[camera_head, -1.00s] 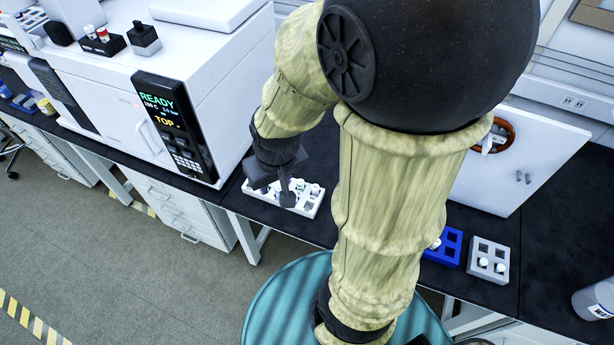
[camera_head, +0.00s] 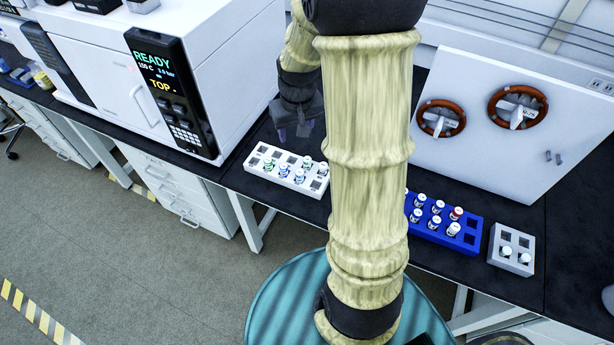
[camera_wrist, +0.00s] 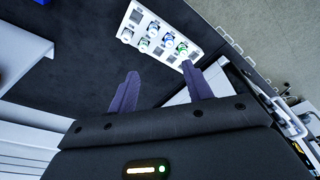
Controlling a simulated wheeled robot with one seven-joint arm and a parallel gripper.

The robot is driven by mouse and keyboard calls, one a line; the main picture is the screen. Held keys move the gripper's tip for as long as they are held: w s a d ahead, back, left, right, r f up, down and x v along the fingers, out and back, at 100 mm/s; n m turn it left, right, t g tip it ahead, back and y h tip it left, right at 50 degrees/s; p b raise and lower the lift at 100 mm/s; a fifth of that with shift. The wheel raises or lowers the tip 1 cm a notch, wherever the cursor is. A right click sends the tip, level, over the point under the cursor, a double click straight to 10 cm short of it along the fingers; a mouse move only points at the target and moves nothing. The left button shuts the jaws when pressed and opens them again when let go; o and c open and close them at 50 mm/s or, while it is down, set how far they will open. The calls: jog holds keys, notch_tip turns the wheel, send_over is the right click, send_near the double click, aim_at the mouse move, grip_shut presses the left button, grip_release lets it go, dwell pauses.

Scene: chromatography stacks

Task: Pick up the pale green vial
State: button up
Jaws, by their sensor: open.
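A white rack (camera_head: 257,167) on the dark bench holds several small white-capped vials with green or blue markings. A green-marked vial (camera_head: 268,163) stands near its left end. In the wrist view the rack (camera_wrist: 136,15) is at the top, and a bright green-marked vial (camera_wrist: 181,48) stands near its lower right end. I cannot tell for certain which vial is the pale green one. My gripper (camera_head: 293,133) is open and empty, above the bench just behind the rack. In the wrist view its two fingers (camera_wrist: 160,72) are spread, with no vial between them.
A white instrument with a lit READY panel (camera_head: 163,92) stands close left of the rack. A blue rack (camera_head: 466,246) of vials and a grey rack (camera_head: 498,258) are to the right. A white cabinet (camera_head: 480,165) with round red-brown rings stands behind them.

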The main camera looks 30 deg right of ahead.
jog(key=w+d+f+b, duration=0.3)
jog(key=w+d+f, duration=0.1)
jog(key=d+f, duration=0.2)
jog(key=shift+f, duration=0.5)
jog(key=shift+w, duration=0.15)
send_over(307, 159)
jog(key=s, duration=0.2)
jog(key=f, duration=1.1)
jog(key=shift+w+a+p, duration=0.25)
jog(key=shift+p, duration=0.15)
jog(key=shift+w+f, duration=0.1)
jog(key=shift+f, duration=0.45)
jog(key=shift+w+d+f+p, duration=0.1)
jog(key=shift+w+f+p, duration=0.1)
jog(key=shift+f, duration=0.65)
jog(key=shift+w+d+f+p, duration=0.1)
jog(key=shift+w+f+p, duration=0.15)
jog(key=shift+f, duration=0.6)
jog(key=shift+w+d+f+p, duration=0.1)
jog(key=shift+w+f+p, duration=0.1)
jog(key=shift+f, duration=0.65)
